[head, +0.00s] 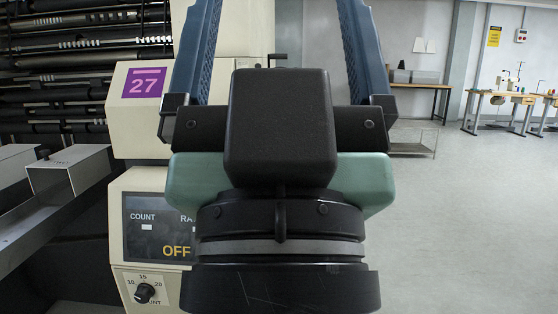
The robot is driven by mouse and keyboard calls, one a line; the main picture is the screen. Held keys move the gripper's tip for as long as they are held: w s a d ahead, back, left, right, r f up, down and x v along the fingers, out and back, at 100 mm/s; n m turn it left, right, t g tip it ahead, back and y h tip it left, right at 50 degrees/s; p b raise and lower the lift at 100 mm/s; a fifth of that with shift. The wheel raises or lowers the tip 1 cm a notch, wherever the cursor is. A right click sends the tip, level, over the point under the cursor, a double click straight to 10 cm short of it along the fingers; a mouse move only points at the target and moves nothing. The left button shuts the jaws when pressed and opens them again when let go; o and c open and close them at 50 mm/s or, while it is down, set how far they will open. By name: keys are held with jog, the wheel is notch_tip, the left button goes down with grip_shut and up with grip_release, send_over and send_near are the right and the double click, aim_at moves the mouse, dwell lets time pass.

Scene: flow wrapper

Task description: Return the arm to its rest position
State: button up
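Behind and left stands a cream machine (140,125) with a purple 27 label. Its control panel (150,225) reads OFF, with a dial below. Metal troughs (65,175) lie far left. At right are open grey floor (480,230), a side table (420,86) and workbenches (497,95).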

notch_tip(320, 180, up, 28)
jog(key=p, duration=2.6)
jog(key=shift+r, duration=0.2)
